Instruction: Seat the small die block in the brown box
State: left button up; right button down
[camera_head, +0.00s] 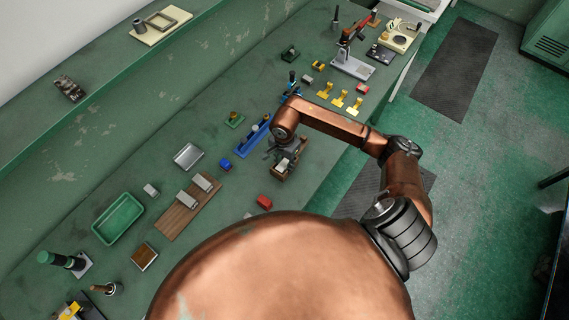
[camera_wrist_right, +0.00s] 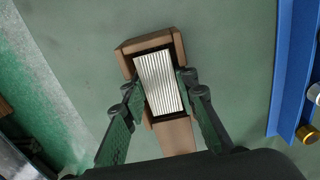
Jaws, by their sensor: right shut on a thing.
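The small die block (camera_wrist_right: 158,82) has a ribbed silver top and is between the fingers of my right gripper (camera_wrist_right: 158,88), which is shut on it. The brown box (camera_wrist_right: 177,138) is right below; its rim shows beyond the block and at the near side. The block lies within the box's outline, slightly tilted in the picture. I cannot tell how deep it sits. In the head view the right gripper (camera_head: 285,156) is over the brown box (camera_head: 278,177), and the pale block (camera_head: 284,166) shows there. My left gripper is not in view.
A blue rail (camera_head: 253,138) stands close beside the gripper. A red block (camera_head: 264,202) and a blue block (camera_head: 225,165) lie nearby. A wooden board (camera_head: 176,216) with grey blocks and a green tray (camera_head: 119,219) are to the left. The bench's front edge is close to the right.

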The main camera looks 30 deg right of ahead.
aim_at(285, 164)
jog(key=shift+w+f, duration=0.15)
jog(key=c, duration=1.5)
grip_release()
jog(key=shift+c, duration=0.2)
notch_tip(285, 164, up, 12)
jog(key=b, duration=0.1)
jog(key=shift+r, duration=0.2)
jog(key=shift+s+f, duration=0.1)
jog(key=shift+s, duration=0.1)
